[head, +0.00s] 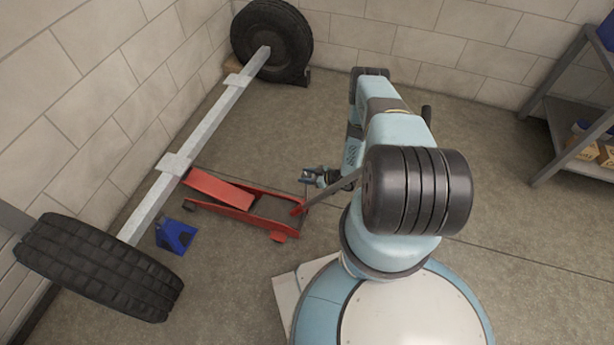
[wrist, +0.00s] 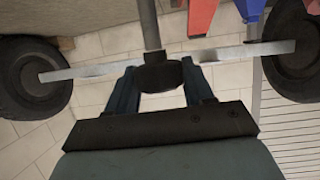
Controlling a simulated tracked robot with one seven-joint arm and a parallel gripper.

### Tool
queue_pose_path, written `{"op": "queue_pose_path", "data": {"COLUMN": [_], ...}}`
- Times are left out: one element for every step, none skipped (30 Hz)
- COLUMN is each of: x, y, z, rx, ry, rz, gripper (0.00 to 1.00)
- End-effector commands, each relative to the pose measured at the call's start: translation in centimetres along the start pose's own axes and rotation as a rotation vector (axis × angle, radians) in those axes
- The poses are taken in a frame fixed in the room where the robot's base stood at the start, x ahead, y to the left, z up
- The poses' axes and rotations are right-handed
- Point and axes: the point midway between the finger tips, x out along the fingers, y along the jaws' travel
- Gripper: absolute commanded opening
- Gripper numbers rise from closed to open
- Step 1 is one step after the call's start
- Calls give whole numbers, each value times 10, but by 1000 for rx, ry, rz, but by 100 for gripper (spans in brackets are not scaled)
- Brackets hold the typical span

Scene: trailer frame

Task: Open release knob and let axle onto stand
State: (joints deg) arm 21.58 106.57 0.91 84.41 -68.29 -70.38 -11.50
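The red floor jack (head: 235,200) stands under the pale axle (head: 200,125), left of my base. The jack's grey handle (head: 330,190) slants up and its upper end is hidden behind my arm. My gripper (head: 312,178) is beside the handle. In the wrist view a dark knob (wrist: 160,74) on a grey rod (wrist: 150,25) lies between the blue fingers of my gripper (wrist: 160,66). The fingers are apart, one on each side of the knob; I cannot tell whether they press on it. The blue stand (head: 176,236) is on the floor beside the axle, near the front wheel.
The axle carries a front tyre (head: 98,266) and a far tyre (head: 272,42) at its ends. Block walls close the left and back. A grey shelf (head: 566,110) with boxes stands at the right. The floor (head: 490,225) between it and my arm is clear.

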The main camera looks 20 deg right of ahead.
Motion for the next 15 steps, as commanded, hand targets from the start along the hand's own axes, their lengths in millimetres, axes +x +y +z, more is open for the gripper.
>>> {"op": "queue_pose_path", "data": {"x": [0, 0, 0, 0, 0, 0, 0, 0, -2, -2, -1, -1, -1, 0, 0], "y": [0, -1, -1, -1, -1, -1, -1, -1, 1, 0, 0, 0, 0, 0, -1], "z": [0, 0, 0, 0, 0, 0, 0, 0, 1, 1, 1, 1, 0, 0, 0], "rx": [0, 1, 1, 1, 1, 1, 1, 1, 0, 0, 0, -2, -3, -5, -9], "ry": [0, 0, 0, 0, 0, 0, 0, 0, 0, 0, -1, -1, -1, -1, -1], "rz": [-1, -1, -1, -1, -1, -1, -1, -1, -2, -2, -3, -6, -10, -14, -23], "gripper": [44, 41, 38, 35, 32, 28, 25, 22, 21, 21, 21, 21, 21, 21, 21]}}
